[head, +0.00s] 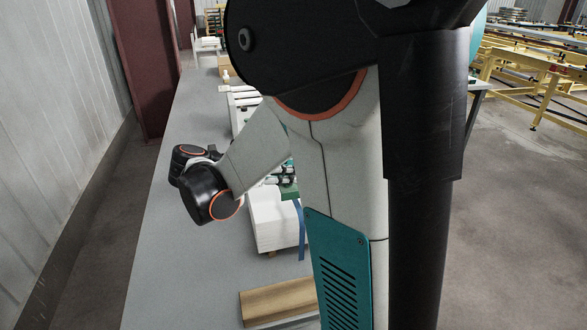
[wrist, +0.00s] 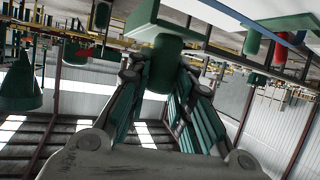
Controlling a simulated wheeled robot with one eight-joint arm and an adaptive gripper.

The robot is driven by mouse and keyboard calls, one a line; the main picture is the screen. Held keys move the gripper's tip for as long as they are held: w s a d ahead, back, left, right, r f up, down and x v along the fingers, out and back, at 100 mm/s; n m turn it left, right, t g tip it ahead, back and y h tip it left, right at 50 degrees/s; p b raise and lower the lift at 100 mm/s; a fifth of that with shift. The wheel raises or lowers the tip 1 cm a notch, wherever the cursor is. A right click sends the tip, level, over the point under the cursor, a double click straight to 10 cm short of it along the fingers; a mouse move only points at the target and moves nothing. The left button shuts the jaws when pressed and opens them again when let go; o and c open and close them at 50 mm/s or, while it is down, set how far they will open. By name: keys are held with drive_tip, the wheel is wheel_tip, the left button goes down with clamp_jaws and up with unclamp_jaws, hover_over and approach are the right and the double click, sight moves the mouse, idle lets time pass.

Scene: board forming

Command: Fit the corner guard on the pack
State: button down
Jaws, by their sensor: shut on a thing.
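My gripper (wrist: 163,72) is shut on a green piece in the wrist view. A rounded green grip (wrist: 164,56) sits between the two fingers, with a wider green block (wrist: 150,37) beyond it. This looks like the corner guard, but its full shape is cut off. In the head view, the green piece (head: 289,190) shows at the upper right of the white stacked pack (head: 272,222), partly behind my arm. I cannot tell whether it touches the pack. A blue strip (head: 301,232) hangs at the pack's right side.
The pack stands on a long grey table (head: 180,265). A tan wood-like profile (head: 277,302) lies nearer on the table. White and green items line the table farther back. The table's left side is clear. Yellow frames (head: 545,85) stand at the far right.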

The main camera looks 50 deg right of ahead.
drive_tip(key=shift+a+r, duration=0.1)
drive_tip(key=shift+f+b, duration=3.15)
drive_tip(key=shift+f, duration=0.85)
drive_tip(key=shift+f, duration=0.3)
drive_tip(key=c, duration=1)
unclamp_jaws()
drive_tip(key=shift+c, duration=0.2)
drive_tip(key=v, duration=1.2)
